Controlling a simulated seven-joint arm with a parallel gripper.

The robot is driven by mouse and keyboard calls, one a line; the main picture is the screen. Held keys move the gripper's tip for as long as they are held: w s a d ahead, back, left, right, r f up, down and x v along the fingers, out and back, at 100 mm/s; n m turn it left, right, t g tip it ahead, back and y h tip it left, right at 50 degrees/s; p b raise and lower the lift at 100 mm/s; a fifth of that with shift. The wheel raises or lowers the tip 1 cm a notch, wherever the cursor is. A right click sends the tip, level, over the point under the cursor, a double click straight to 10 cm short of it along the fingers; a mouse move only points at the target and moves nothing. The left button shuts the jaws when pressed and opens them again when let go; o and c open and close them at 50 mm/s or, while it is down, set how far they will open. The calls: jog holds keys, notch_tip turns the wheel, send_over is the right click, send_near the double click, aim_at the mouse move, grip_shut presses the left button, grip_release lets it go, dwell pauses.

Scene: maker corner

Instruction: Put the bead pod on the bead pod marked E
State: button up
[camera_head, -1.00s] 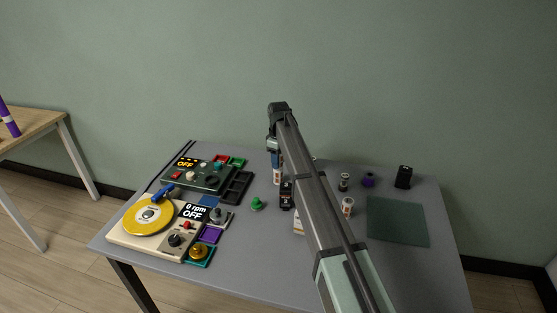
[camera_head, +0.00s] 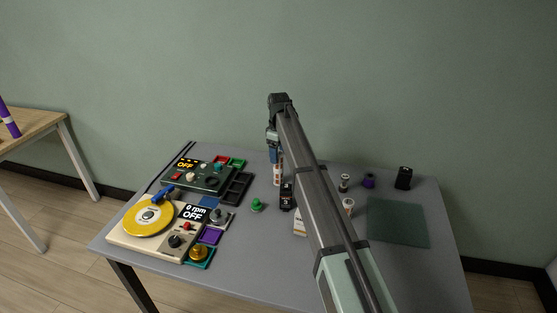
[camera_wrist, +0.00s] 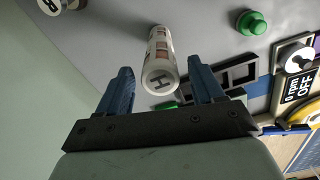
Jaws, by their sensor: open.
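A white bead pod marked H (camera_wrist: 160,74) shows end-on between my fingers in the wrist view. It appears to stand upright on a second white pod (camera_wrist: 159,35), whose top letter is hidden. In the head view they form a slim white column with orange-red bands (camera_head: 278,176) at the back of the table. My gripper (camera_wrist: 160,88) is open, with its blue fingers apart on either side of the H pod and a gap on both sides. It points down above the column in the head view (camera_head: 274,156). I cannot read an E anywhere.
Other small pods (camera_head: 344,182) (camera_head: 348,206) stand to the right, near a purple pot (camera_head: 368,181), a black block (camera_head: 403,177) and a green mat (camera_head: 398,222). A green knob (camera_head: 257,205) and a black item (camera_head: 286,196) are nearby. Device panels (camera_head: 195,177) fill the left.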

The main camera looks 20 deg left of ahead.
aim_at(279, 153)
notch_tip(279, 153, up, 8)
jog(key=shift+r, duration=0.2)
